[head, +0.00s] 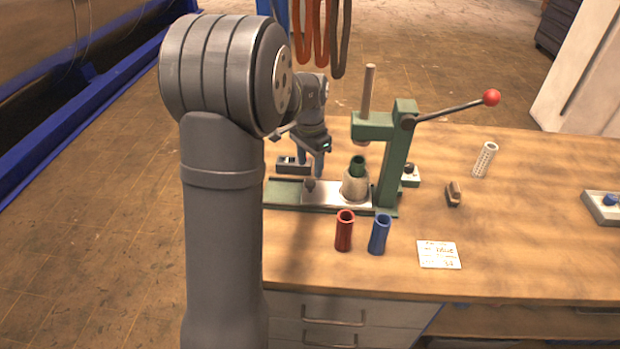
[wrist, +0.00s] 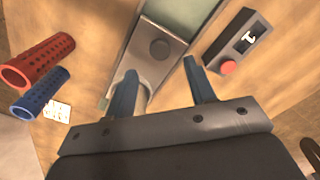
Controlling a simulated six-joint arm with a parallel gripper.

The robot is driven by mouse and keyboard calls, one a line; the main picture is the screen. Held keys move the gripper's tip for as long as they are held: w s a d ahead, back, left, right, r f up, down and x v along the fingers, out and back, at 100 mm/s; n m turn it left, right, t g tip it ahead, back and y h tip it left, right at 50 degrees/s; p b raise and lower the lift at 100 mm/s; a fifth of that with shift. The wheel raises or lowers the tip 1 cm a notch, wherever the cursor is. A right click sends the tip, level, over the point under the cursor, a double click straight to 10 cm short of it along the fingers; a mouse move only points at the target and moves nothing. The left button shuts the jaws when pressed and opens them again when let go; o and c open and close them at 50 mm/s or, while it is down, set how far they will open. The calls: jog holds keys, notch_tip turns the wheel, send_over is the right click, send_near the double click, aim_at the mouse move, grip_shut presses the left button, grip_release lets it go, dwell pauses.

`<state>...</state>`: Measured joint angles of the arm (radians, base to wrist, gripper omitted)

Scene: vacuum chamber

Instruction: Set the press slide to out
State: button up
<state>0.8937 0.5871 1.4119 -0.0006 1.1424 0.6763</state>
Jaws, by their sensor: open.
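The green press (head: 396,150) stands on the bench, its ram (head: 367,95) raised. Its metal slide (head: 330,193) lies on the green base (head: 283,192). A pale tapered holder (head: 355,188) with a green sleeve (head: 357,166) in it sits on the slide, apparently beneath the ram. A dark knob (head: 309,185) stands near the slide's left end; it also shows in the wrist view (wrist: 160,49). My gripper (head: 309,166) is open and empty, above the knob. In the wrist view the knob shows just beyond and between the fingertips (wrist: 160,66).
A red sleeve (head: 344,231) and a blue sleeve (head: 379,235) stand in front of the press. A dark box with a red button (wrist: 229,67) sits behind the base. The press lever with a red ball (head: 491,97) reaches right. A label card (head: 438,254) lies on the bench.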

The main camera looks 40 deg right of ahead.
aim_at(309, 182)
notch_tip(309, 182, down, 6)
dwell(0.4)
grip_shut()
jog(key=shift+w+a, duration=0.1)
